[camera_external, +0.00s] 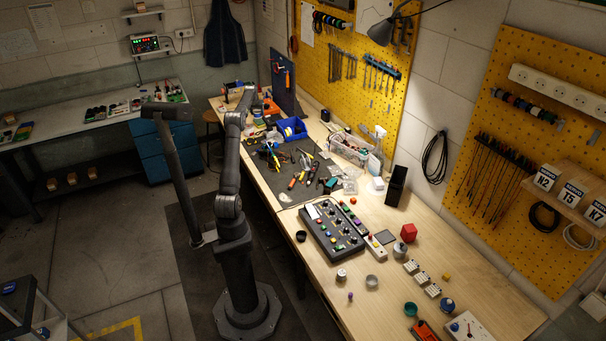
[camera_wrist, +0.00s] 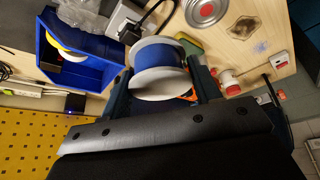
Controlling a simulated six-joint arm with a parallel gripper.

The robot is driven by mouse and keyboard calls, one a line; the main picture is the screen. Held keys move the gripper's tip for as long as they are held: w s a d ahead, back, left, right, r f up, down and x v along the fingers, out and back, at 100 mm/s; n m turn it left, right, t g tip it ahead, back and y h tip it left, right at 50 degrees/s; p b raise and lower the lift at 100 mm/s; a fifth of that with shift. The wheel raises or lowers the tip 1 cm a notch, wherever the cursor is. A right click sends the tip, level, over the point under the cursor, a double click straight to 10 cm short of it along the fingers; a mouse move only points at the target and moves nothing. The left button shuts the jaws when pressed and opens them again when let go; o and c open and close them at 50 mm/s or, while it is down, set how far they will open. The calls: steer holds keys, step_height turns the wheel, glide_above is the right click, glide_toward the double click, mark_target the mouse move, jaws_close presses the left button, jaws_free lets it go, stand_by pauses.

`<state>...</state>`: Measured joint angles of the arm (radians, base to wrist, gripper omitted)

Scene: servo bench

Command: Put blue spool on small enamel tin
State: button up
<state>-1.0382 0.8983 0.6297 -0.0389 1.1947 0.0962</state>
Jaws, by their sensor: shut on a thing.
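The blue spool (camera_wrist: 160,68), blue winding between white flanges, sits between the two dark fingers of my gripper (camera_wrist: 165,82) in the wrist view. The gripper is shut on it. A round metal-rimmed tin (camera_wrist: 206,10) with a red and pale inside stands past the spool at the top edge, partly cut off; it may be the small enamel tin. The spool is apart from it in the picture. In the external view my arm reaches to the far end of the bench; the fingers and spool are too small to tell there.
A blue bin (camera_wrist: 80,57) with a yellow-and-white spool (camera_wrist: 66,46) stands left of the held spool. A white block with a black cable (camera_wrist: 128,18) lies behind it. Red-and-white parts (camera_wrist: 230,82) lie to the right. In the external view, the bench (camera_external: 330,275) holds scattered tools and parts.

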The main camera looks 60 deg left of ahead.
glide_above(249, 125)
steer(key=f, duration=0.3)
steer(key=d+f, duration=0.1)
steer(key=f, duration=0.1)
steer(key=shift+s+f, duration=0.2)
steer(key=shift+s, duration=0.2)
steer(key=shift+a+f, duration=0.1)
steer(key=shift+f, duration=1.95)
steer(key=shift+f, duration=0.15)
steer(key=o, duration=1)
steer(key=shift+o, duration=0.2)
